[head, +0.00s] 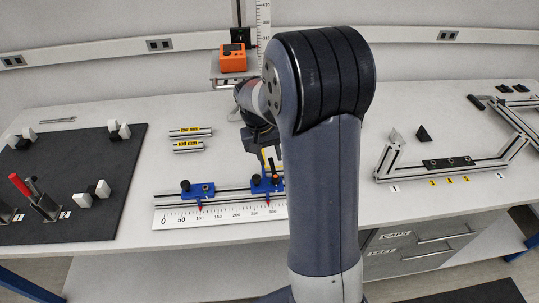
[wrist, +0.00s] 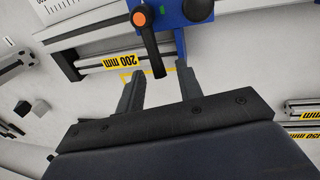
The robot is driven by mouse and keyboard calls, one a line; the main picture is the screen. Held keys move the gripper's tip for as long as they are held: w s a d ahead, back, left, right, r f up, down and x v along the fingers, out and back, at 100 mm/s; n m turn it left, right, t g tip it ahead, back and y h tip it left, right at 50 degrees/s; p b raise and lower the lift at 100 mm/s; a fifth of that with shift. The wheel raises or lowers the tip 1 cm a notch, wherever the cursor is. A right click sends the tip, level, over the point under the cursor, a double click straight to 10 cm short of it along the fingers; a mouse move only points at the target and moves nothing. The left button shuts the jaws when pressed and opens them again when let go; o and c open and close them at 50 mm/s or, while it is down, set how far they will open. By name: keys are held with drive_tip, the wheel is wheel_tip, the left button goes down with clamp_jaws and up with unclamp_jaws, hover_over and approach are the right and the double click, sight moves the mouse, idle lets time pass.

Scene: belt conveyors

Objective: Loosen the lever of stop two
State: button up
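Stop two is a blue block (head: 261,187) on the rail at the front of the table, partly hidden behind my arm in the head view. In the wrist view its blue body (wrist: 179,38) shows at the top edge, with a round black knob (wrist: 198,8). Its black lever (wrist: 150,47) has an orange pivot cap and points down the picture toward my gripper. My gripper (wrist: 158,82) is open, with its fingers apart on either side of the lever's free end. I cannot tell whether either finger touches the lever.
Another blue stop (head: 198,190) stands left on the rail, above a white ruler (head: 180,219). A bar labelled 200 mm (wrist: 90,68) lies close by my left finger. Labelled bars (head: 188,146) lie behind the rail. A dark board (head: 110,165) with a red-handled clamp is left.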

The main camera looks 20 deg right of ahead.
wheel_tip(320, 180, up, 10)
drive_tip(key=a, duration=0.2)
drive_tip(key=shift+w+r+b, duration=0.2)
drive_tip(key=shift+b, duration=0.15)
drive_tip(key=shift+f, duration=0.1)
drive_tip(key=f, duration=0.3)
drive_tip(key=d+f, duration=0.1)
drive_tip(key=f, duration=0.2)
drive_tip(key=d+f, duration=0.1)
drive_tip(key=f, duration=0.3)
drive_tip(key=shift+s+p, duration=0.25)
drive_tip(key=shift+p, duration=0.15)
drive_tip(key=shift+f, duration=0.3)
drive_tip(key=shift+d, duration=0.15)
drive_tip(key=shift+r, duration=0.15)
